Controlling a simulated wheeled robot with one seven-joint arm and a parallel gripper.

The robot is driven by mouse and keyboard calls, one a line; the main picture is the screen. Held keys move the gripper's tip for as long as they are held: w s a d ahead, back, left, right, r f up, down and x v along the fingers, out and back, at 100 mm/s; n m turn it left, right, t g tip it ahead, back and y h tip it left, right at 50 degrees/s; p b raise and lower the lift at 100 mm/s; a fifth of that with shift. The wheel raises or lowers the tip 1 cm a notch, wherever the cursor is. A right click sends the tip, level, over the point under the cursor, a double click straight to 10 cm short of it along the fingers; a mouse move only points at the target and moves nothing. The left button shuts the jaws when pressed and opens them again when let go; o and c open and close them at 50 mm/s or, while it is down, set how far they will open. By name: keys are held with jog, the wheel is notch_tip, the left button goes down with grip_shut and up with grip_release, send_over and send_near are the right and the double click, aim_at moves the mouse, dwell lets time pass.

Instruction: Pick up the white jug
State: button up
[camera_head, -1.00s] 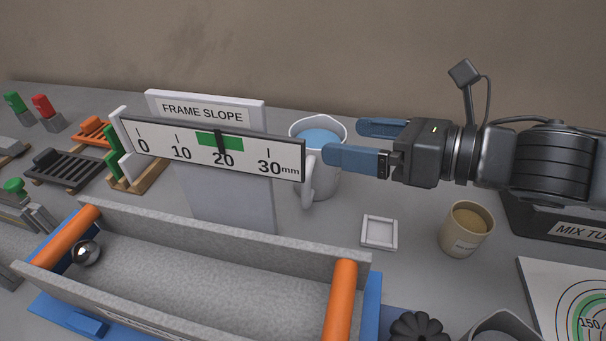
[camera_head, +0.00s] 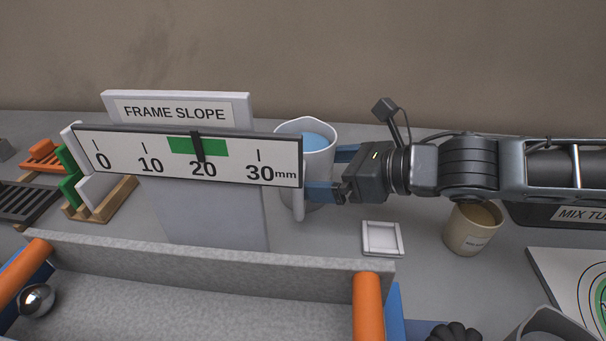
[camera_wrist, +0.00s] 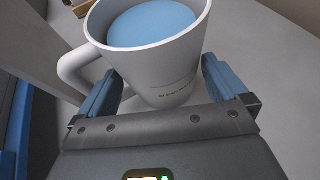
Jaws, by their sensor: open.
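The white jug (camera_head: 317,142) stands upright behind the right end of the slope scale, with blue liquid inside. Its handle (camera_head: 298,203) points toward the head camera. My gripper (camera_head: 328,172) reaches in from the right, its blue fingers open on either side of the jug's lower body. In the wrist view the jug (camera_wrist: 160,75) fills the upper middle, its handle at the left beside the left finger. The gripper (camera_wrist: 160,88) shows open there, one finger at each side of the jug. I cannot tell whether either finger touches it.
The frame slope sign and its scale (camera_head: 235,165) stand close left of the jug. A grey trough (camera_head: 200,255) with orange rollers lies in front. A small white tray (camera_head: 382,252) and a beige cup (camera_head: 470,232) stand right of the jug, below my arm.

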aim_at(331, 151)
jog(key=shift+w+a+f, duration=0.25)
jog(key=shift+w+a, duration=0.05)
jog(key=shift+a, duration=0.1)
jog(key=c, duration=0.9)
jog(key=shift+r, duration=0.15)
jog(key=shift+r, duration=0.55)
notch_tip(331, 151, up, 3)
jog(key=shift+f, duration=0.15)
jog(key=s+d+r, duration=0.2)
jog(key=s, duration=0.1)
jog(key=s+d+r, duration=0.2)
jog(key=s, duration=0.1)
jog(key=s+d+r, duration=0.2)
jog(key=s+r, duration=0.1)
jog(key=s, duration=0.1)
